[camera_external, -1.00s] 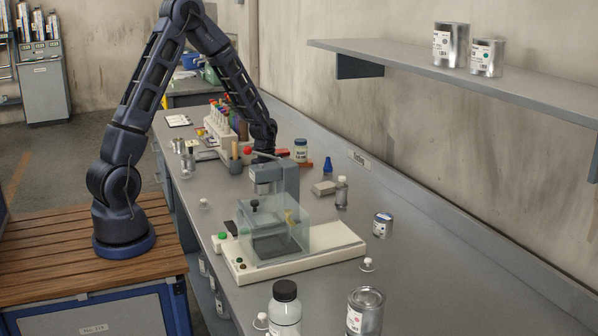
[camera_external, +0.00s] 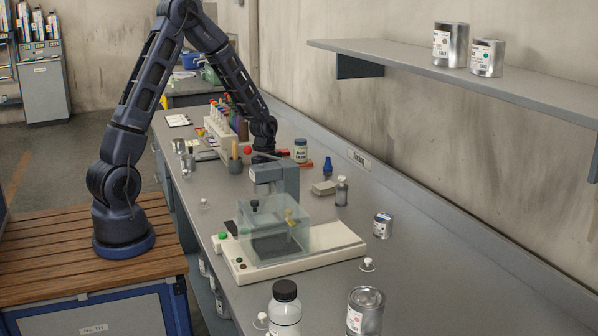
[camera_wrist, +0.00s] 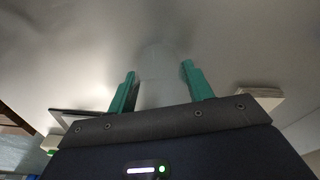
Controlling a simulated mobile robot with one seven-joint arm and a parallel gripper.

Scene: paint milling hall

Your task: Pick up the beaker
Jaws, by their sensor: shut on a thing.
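In the wrist view my gripper (camera_wrist: 158,68) shows two green fingers with a gap between them. A faint, clear shape, seemingly the beaker (camera_wrist: 161,80), sits in that gap, and the fingers are shut on it. Its outline is hard to make out against the grey surface. In the external view my wrist reaches down behind the grey bench device with a clear box (camera_external: 272,226). That device hides the fingers and the beaker there, so I cannot tell whether the beaker touches the bench.
Around my wrist are a rack of bottles (camera_external: 218,124), a labelled jar (camera_external: 300,152), a blue bottle (camera_external: 328,167) and a small clear bottle (camera_external: 341,191). Cans (camera_external: 382,226) stand nearer the front. The right of the bench (camera_external: 440,270) is clear.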

